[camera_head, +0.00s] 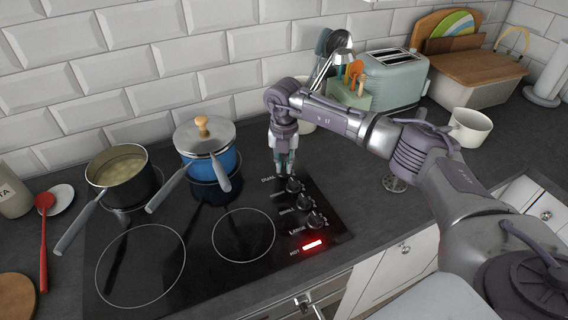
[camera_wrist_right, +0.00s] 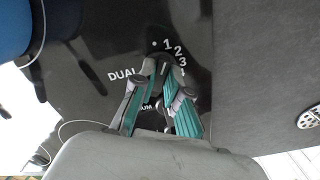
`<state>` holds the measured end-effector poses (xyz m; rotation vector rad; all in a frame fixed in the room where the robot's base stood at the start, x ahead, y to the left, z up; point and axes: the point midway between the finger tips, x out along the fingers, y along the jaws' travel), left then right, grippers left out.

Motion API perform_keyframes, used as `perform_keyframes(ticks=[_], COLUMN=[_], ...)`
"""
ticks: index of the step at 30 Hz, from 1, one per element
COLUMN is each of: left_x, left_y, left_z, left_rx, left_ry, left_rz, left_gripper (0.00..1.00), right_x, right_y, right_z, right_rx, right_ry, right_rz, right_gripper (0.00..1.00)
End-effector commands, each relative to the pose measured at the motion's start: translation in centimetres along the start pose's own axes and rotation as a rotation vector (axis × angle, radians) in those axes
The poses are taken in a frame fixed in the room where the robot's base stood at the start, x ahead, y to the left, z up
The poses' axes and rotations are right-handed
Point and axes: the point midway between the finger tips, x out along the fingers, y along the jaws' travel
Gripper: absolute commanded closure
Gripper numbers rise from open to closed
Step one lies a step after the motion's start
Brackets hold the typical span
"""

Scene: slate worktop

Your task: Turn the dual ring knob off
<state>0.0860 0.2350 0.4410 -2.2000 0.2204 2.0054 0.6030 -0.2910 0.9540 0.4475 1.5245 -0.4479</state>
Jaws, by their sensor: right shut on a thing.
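The dual ring knob (camera_wrist_right: 163,70) is the rearmost in the row on the black cooktop (camera_head: 199,283), by the label DUAL. In the head view my right gripper (camera_head: 284,170) comes down over it and hides it. In the right wrist view the teal-padded fingers of the right gripper (camera_wrist_right: 160,88) are closed around the knob. A dot and the numbers 1, 2, 3 show past it; I cannot tell where its pointer stands. My left gripper is not in view.
Three other black knobs, the nearest at LARGE (camera_head: 317,219), run toward the front edge. A red HOT light (camera_head: 312,244) glows. A blue lidded pot (camera_head: 222,163) and a dark open pot (camera_head: 128,188) stand on the left. A toaster (camera_head: 394,80) and white mug (camera_head: 470,127) are at right.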

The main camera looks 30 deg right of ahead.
Motion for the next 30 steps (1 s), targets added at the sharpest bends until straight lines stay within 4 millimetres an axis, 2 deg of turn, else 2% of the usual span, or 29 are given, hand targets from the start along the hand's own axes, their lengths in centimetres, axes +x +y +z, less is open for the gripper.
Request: perform_keyframes(ticks=[8, 21, 30], left_x=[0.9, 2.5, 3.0], left_y=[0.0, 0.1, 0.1], left_z=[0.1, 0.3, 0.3], left_rx=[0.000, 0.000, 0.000], left_ry=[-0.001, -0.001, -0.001], left_rz=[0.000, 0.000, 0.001], left_gripper=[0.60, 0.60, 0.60], right_x=[0.1, 0.0, -0.1], right_y=[0.0, 0.0, 0.0], right_z=[0.1, 0.1, 0.1], right_rx=[-0.113, -0.407, -0.513], right_ry=[-0.002, -0.003, -0.002], right_rz=[0.001, 0.000, 0.001], right_gripper=[1.00, 1.00, 1.00])
